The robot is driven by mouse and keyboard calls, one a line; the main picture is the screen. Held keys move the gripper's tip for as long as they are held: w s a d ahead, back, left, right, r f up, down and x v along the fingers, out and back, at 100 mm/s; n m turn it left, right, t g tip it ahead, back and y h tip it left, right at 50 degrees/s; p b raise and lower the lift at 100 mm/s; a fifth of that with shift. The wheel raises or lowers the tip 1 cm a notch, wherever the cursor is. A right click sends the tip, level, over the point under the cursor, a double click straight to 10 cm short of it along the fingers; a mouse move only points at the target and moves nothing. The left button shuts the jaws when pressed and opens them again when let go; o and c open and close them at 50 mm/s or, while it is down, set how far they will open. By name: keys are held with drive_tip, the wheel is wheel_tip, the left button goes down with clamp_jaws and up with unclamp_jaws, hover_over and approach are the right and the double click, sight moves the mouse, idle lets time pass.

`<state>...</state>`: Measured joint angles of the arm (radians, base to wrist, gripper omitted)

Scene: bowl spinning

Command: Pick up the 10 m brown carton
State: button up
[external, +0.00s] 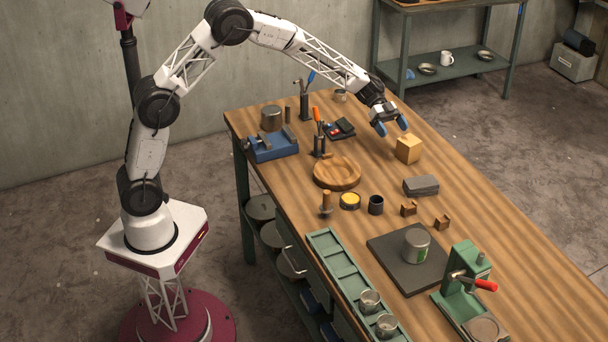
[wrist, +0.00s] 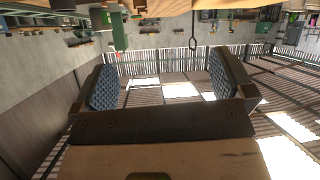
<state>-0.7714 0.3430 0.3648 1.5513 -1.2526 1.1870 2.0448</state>
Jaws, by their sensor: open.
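The brown carton (external: 408,149), a small tan cube, sits on the wooden workbench (external: 455,205) toward its far right side. My gripper (external: 391,126) is open, with its two blue fingertips spread, just above and to the left of the carton. The fingertips look empty and appear apart from the carton, though the exact gap is hard to tell. In the wrist view, the blue textured pads of my gripper (wrist: 165,85) stand wide apart with nothing held between them.
A grey block (external: 421,186) lies nearer the front than the carton. A round wooden bowl (external: 337,173) and a black-and-red item (external: 339,129) are to the left. A dark mat (external: 388,265) bears a can (external: 417,244). Bench surface right of the carton is clear.

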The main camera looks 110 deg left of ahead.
drive_tip(key=t, duration=0.2)
approach(409, 139)
drive_tip(key=x, duration=0.2)
drive_tip(key=shift+w+d+f, duration=0.15)
drive_tip(key=shift+d+f, duration=0.05)
drive_tip(key=shift+d, duration=0.05)
drive_tip(key=shift+w+d+f+y, duration=0.15)
drive_tip(key=shift+w+d+f, duration=0.15)
drive_tip(key=shift+w, duration=0.2)
drive_tip(key=shift+w+d+f+y, duration=0.15)
drive_tip(key=shift+w+d+f, duration=0.05)
drive_tip(key=shift+w+d, duration=0.25)
drive_tip(key=shift+w, duration=0.15)
drive_tip(key=shift+x, duration=2.5)
drive_tip(key=shift+w+r, duration=0.1)
drive_tip(key=shift+r, duration=0.05)
drive_tip(key=shift+c, duration=0.5)
drive_tip(key=c, duration=0.9)
